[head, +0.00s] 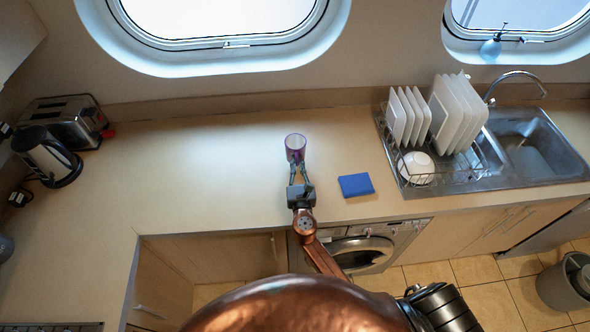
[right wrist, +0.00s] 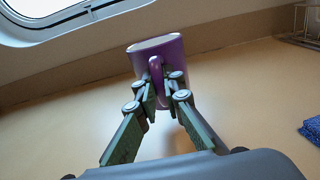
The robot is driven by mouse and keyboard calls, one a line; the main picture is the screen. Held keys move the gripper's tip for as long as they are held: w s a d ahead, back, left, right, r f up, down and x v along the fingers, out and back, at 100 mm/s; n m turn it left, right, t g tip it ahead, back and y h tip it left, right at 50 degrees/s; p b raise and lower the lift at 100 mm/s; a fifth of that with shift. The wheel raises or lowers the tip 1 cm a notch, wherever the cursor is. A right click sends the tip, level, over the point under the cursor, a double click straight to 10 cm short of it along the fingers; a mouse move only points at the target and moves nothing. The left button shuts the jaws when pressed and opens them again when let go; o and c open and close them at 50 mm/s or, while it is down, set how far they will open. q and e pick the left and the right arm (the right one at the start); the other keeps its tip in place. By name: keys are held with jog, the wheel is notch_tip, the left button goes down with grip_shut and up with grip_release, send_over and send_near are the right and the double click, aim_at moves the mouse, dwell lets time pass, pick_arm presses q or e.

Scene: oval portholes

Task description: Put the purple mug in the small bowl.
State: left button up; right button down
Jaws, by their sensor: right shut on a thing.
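The purple mug (head: 295,142) is over the middle of the counter, with its open top and pale inside showing. My right gripper (head: 299,173) reaches it from the front. In the right wrist view, the fingers (right wrist: 163,92) are shut on the handle of the mug (right wrist: 172,52), one on each side. I cannot tell whether the mug touches the counter or is just above it. A white bowl (head: 415,168) sits in the dish rack to the right, apart from the mug. My left gripper is not in view.
The wire dish rack (head: 443,181) also holds several white plates (head: 460,108), beside the sink (head: 540,147). A blue cloth (head: 356,185) lies right of my gripper. A kettle (head: 46,157) and toaster (head: 66,122) stand far left. The counter (head: 190,165) between is clear.

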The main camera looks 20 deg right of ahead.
jog(key=shift+w+a+f, duration=0.1)
jog(key=shift+w+f, duration=0.1)
jog(key=shift+w, duration=0.05)
jog(key=f+b, duration=0.1)
jog(key=f, duration=0.2)
jog(key=shift+w+f, duration=0.15)
jog(key=shift+w, duration=0.05)
jog(key=shift+f, duration=0.15)
jog(key=shift+a, duration=0.1)
jog(key=shift+f+b, duration=0.15)
jog(key=shift+b, duration=0.15)
jog(key=c, duration=2)
grip_release()
jog(key=shift+c, duration=0.2)
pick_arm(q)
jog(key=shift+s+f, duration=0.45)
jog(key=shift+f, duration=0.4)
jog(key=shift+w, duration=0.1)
